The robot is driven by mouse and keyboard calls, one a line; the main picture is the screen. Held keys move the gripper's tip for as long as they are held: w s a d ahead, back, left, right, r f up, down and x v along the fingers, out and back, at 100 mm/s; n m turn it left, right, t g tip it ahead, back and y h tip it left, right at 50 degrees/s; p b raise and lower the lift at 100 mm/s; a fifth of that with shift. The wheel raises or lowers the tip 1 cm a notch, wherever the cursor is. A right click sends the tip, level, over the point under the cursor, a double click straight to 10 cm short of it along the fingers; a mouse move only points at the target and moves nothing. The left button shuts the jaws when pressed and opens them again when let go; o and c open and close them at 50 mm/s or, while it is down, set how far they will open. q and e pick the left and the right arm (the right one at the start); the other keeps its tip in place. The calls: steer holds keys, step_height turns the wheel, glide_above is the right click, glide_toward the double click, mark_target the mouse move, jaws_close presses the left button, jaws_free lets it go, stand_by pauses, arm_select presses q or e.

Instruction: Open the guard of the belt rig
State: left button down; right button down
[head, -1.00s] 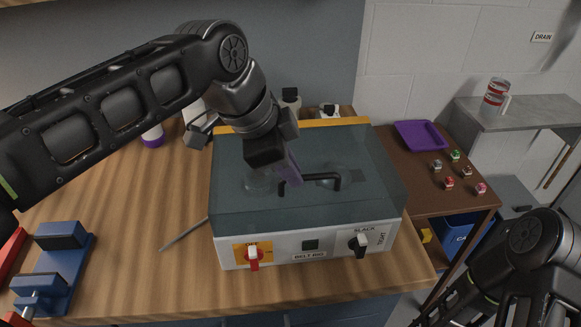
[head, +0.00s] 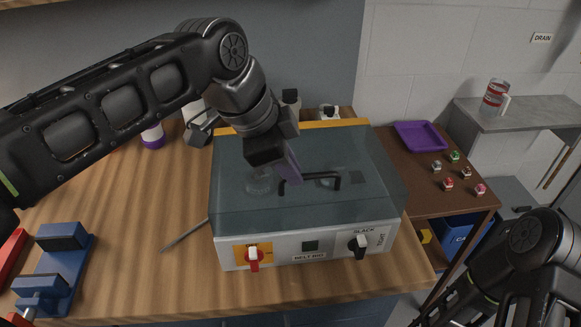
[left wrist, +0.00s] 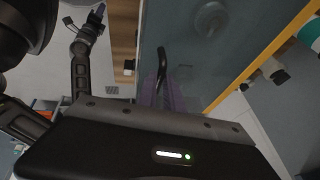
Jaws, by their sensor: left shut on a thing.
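The belt rig (head: 281,257) is a white box on the wooden bench, with a red switch on an orange plate at its left and a black knob at its right. Its see-through grey guard (head: 375,193) is down over the top, with a black handle (head: 322,188) on it. The guard also fills the middle of the left wrist view (left wrist: 205,50). My left gripper (head: 289,178) is over the guard, shut on the left part of the handle; its purple fingers partly hide it. The handle shows in the left wrist view (left wrist: 162,62). My right arm is at the lower right; its fingertips are not visible.
A blue vise (head: 62,262) stands at the left of the bench and a thin rod (head: 184,235) lies left of the rig. Bottles stand behind the rig. A brown side table holds a purple tray (head: 420,135) and several small coloured knobs.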

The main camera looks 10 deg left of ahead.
arm_select(q)
steer(key=shift+w+r+p, duration=0.1)
steer(key=shift+r+p, duration=0.2)
steer(key=shift+r, duration=0.35)
steer(key=w+a+r+p, duration=0.2)
steer(key=w+r+p, duration=0.5)
steer(key=r+p, duration=0.3)
steer(key=shift+a, duration=0.3)
